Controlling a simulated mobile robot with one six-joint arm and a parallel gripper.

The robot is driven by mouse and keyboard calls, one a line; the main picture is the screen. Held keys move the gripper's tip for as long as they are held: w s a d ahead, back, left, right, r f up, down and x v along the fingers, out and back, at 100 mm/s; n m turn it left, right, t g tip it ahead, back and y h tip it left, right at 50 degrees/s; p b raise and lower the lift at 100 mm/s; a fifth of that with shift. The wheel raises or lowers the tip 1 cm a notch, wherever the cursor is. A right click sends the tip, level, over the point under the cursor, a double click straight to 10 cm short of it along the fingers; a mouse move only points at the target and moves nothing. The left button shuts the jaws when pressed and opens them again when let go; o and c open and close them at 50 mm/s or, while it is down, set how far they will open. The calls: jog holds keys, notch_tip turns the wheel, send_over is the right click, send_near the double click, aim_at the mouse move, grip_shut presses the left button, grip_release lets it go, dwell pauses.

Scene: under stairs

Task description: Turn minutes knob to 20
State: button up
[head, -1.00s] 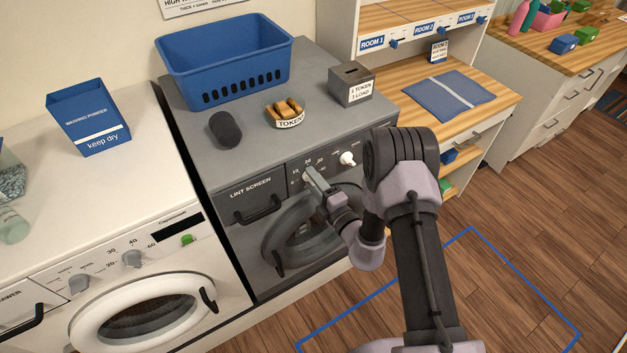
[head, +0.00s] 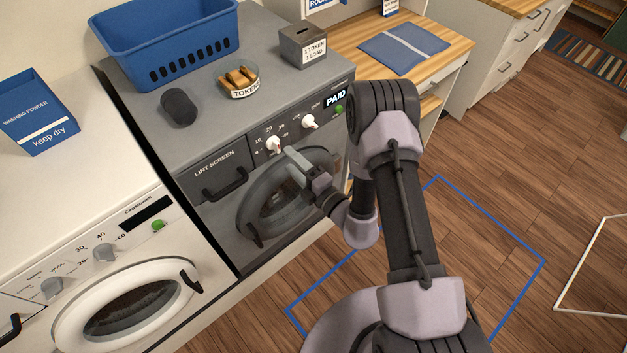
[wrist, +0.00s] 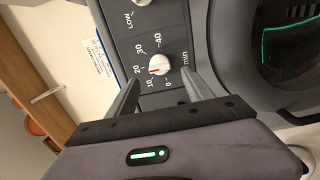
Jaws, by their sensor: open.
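The minutes knob (head: 273,144) is a white dial on the dark grey dryer's panel, left of a second white knob (head: 309,122). In the wrist view the minutes knob (wrist: 158,64) has a red mark pointing toward the lower left, near the 10 and 20 marks; I cannot tell the exact value. The printed scale runs 0 to 40 with "min" beside it. My gripper (head: 290,152) is just below and right of the knob in the head view. In the wrist view my gripper (wrist: 161,78) is open, its fingertips either side of and short of the knob.
A lint screen handle (head: 226,184) and the round dryer door (head: 285,195) lie close below the panel. A blue basket (head: 170,40), token bowl (head: 238,83) and token box (head: 303,46) stand on top.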

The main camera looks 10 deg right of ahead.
jog(key=v, duration=1)
jog(key=shift+s, duration=0.2)
jog(key=shift+d+r, duration=0.1)
